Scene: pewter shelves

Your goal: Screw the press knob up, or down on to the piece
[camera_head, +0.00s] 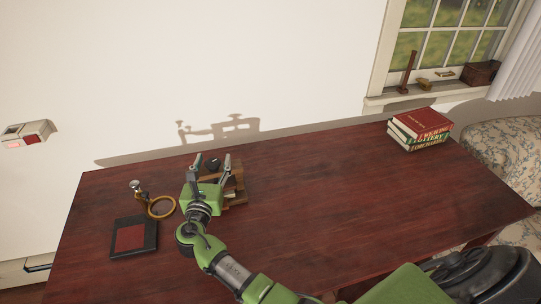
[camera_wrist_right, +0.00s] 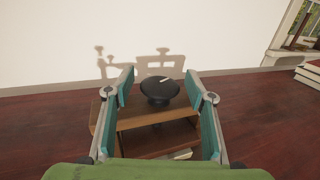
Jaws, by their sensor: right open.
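The press is a small brown wooden frame (camera_head: 238,184) standing on the table, partly hidden behind my right gripper and arm. Its black round knob (camera_head: 212,164) sits on top and has a short white mark in the right wrist view (camera_wrist_right: 158,90). There, the knob is above the frame's top board (camera_wrist_right: 158,119). My right gripper (camera_head: 211,163) is open, with its teal-padded fingers to the left and right of the knob. Gaps show on both sides in the right wrist view. A pale piece (camera_wrist_right: 181,155) shows low inside the frame, mostly hidden. My left gripper is not in view.
Left of the press are a yellowish ring (camera_head: 161,207), a small metal-topped object (camera_head: 137,188) and a black case with a red panel (camera_head: 131,238). Books (camera_head: 420,130) are stacked at the back right. The middle and right of the table (camera_head: 340,190) are clear.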

